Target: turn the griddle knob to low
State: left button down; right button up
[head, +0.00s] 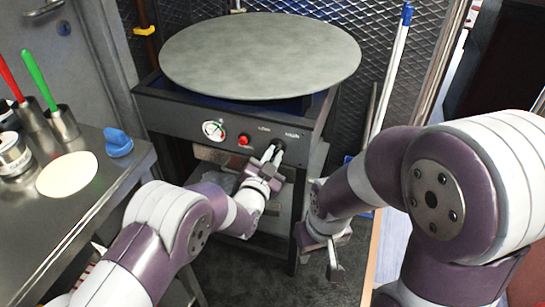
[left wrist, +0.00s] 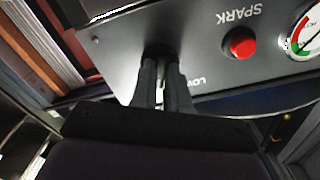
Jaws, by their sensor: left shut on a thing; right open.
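The griddle (head: 260,55) is a large round grey plate on a dark stand with a front control panel (head: 180,112). The dark griddle knob (left wrist: 160,52) is on this panel, mostly hidden between the fingertips of my left gripper (left wrist: 163,75). In the head view my left gripper (head: 273,153) reaches the panel's right part and is shut on the knob. The knob's pointing direction cannot be told. My right gripper (head: 335,262) is open and empty, low and right of the stand.
A red spark button (head: 243,140) and a round gauge (head: 213,130) sit left of the knob. A steel counter (head: 110,185) at left holds a flatbread (head: 67,174), a blue object (head: 118,143) and cups with coloured handles. A blue-tipped white pole (head: 395,65) stands right of the griddle.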

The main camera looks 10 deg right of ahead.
pick_arm(q)
jog(key=n+b, duration=0.1)
jog(key=n, duration=0.5)
jog(key=shift+f, duration=0.1)
jog(key=n+b, duration=0.1)
jog(key=n, duration=0.5)
jog(key=shift+n, duration=0.3)
dwell(0.3)
jog(key=c, duration=1.1)
grip_release()
jog(key=p+v, duration=0.2)
jog(key=v, duration=1)
jog(key=shift+s+a, duration=0.2)
jog(key=shift+s, duration=0.1)
